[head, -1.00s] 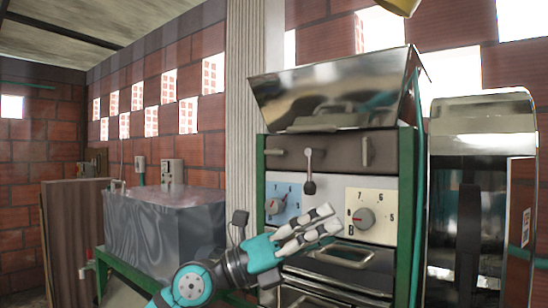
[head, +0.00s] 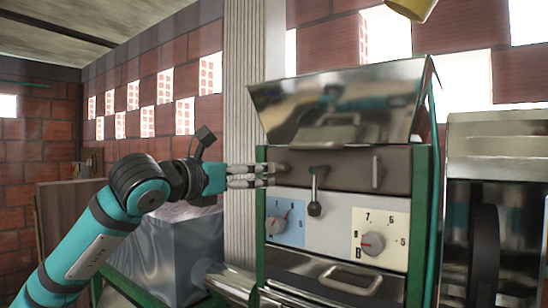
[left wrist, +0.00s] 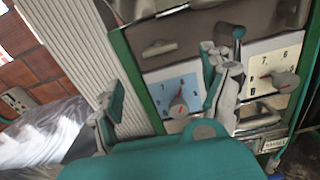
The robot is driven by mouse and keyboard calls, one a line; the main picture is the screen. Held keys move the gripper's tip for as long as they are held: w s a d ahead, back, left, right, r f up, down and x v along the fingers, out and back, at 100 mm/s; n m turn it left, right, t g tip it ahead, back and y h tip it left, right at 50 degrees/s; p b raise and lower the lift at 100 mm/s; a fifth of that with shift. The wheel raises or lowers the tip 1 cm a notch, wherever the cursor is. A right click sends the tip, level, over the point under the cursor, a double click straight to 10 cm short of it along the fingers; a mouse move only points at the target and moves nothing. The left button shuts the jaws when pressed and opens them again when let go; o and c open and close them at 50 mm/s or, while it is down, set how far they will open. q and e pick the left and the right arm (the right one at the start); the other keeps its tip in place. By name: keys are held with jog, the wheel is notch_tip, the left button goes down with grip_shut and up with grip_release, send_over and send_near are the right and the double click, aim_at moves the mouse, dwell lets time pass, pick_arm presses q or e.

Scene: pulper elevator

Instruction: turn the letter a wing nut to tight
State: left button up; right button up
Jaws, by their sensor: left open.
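Two wing-nut-like handles are on the machine's dark upper panel; no letter is readable on either. The left wing nut (head: 281,167) is partly behind my fingertips in the head view and lies flat and sideways in the left wrist view (left wrist: 160,47). The right wing nut (head: 376,171) stands upright. My left gripper (head: 268,175) is level with the panel's left end, pointing right. In the left wrist view my left gripper (left wrist: 166,78) is open, its fingers spread either side of the left wing nut, with nothing held. Contact cannot be told.
Between the wing nuts hangs a black-knobbed lever (head: 315,195). Below are a blue dial plate (head: 285,222) and a white dial plate (head: 380,240) with a red-marked knob. A steel hopper (head: 340,100) overhangs the panel. A grey tank (head: 170,255) stands left.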

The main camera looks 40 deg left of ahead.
aim_at(279, 167)
pick_arm(q)
jog(key=shift+w+a+p, duration=0.15)
jog(key=shift+w+p, duration=1.1)
jog(key=shift+w, duration=0.25)
jog(key=shift+w+a+p, duration=0.15)
jog(key=shift+w+p, duration=1.05)
jog(key=shift+w, duration=0.35)
jog(key=shift+w+a+p, duration=0.15)
jog(key=shift+w+p, duration=1.1)
jog(key=shift+w, duration=0.25)
jog(key=shift+c, duration=0.4)
jog(key=c, duration=1.1)
